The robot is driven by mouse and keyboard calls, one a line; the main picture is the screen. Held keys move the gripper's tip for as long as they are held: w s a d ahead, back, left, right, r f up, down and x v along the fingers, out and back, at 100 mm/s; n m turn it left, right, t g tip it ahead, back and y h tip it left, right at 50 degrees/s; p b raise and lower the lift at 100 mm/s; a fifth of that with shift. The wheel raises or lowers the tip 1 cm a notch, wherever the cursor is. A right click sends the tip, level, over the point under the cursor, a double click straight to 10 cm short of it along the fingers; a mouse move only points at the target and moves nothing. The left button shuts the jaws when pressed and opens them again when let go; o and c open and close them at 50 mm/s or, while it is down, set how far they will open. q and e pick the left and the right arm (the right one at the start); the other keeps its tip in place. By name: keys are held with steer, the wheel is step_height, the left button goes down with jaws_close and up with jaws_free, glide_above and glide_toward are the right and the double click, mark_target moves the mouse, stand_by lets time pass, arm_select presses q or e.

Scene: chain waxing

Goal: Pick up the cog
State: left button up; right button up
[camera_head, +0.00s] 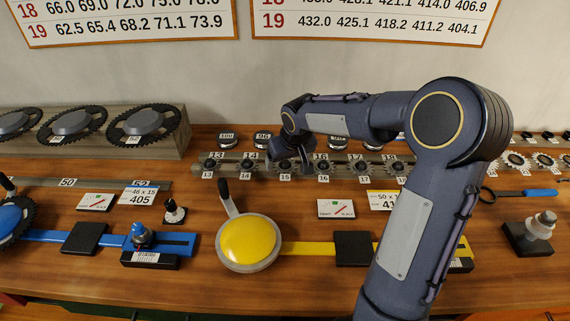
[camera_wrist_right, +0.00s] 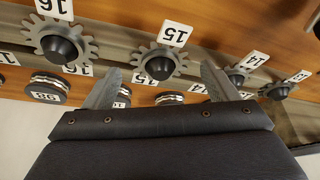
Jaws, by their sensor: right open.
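Several grey toothed cogs sit in a numbered row on a long rail (camera_head: 230,168) at the back of the bench. My right gripper (camera_head: 292,165) is over this row near the 15 label and hides part of it in the head view. In the right wrist view the gripper (camera_wrist_right: 160,72) is open and empty. The cog labelled 15 (camera_wrist_right: 158,66) shows between and just beyond its two fingertips; contact cannot be told. The cog labelled 16 (camera_wrist_right: 60,42) is to the left, and the cog labelled 14 (camera_wrist_right: 237,76) to the right. My left gripper is not in view.
Round discs with number tags (camera_wrist_right: 48,88) stand behind the cogs. A yellow disc (camera_head: 249,242) with a lever and yellow bar stands in front. A blue fixture (camera_head: 142,237) is at left, large chainrings (camera_head: 140,121) at back left, and a blue-handled tool (camera_head: 540,193) at right.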

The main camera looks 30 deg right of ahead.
steer(key=shift+w+f, duration=0.15)
steer(key=shift+f, duration=0.2)
steer(key=shift+c, duration=0.4)
steer(key=c, duration=1)
steer(key=shift+r, duration=0.1)
